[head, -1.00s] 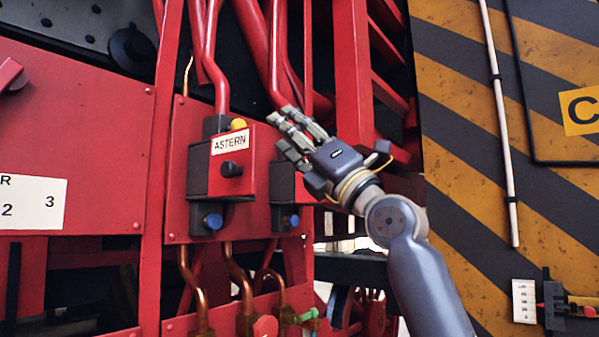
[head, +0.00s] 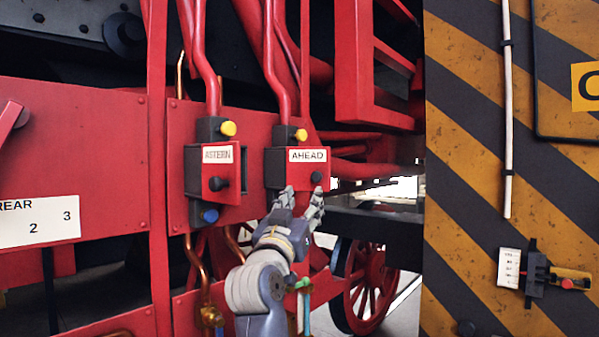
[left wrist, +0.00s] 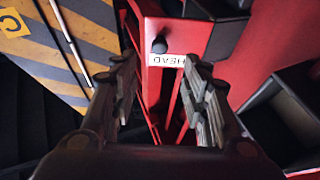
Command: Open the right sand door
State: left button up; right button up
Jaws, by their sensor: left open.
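The right sand door (head: 299,173) is a red panel with an AHEAD label and a small black knob (head: 317,177), on a dark box. It appears shut. My left gripper (head: 301,192) is open and empty just below the door, its fingers pointing up. In the left wrist view the fingers (left wrist: 161,62) are spread on either side of the upside-down AHEAD label, with the knob (left wrist: 159,45) beyond the gap. I see no contact with the knob. The left wrist hides part of the area beneath the box. My right gripper is not in view.
The similar ASTERN box (head: 217,173) stands close on the left. Red pipes (head: 275,60) run down to both boxes. A striped yellow-black panel (head: 470,200) stands at the right, with a white rod (head: 507,110). Copper pipes (head: 204,290) hang below.

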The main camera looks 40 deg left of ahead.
aim_at(315, 179)
pick_arm(q)
jog(key=p+x, duration=0.5)
jog(key=x, duration=0.4)
jog(key=shift+r, duration=0.1)
jog(key=shift+p+x, duration=0.3)
jog(key=shift+x, duration=0.6)
jog(key=shift+f, duration=0.2)
jog(key=shift+c, duration=0.8)
grip_shut()
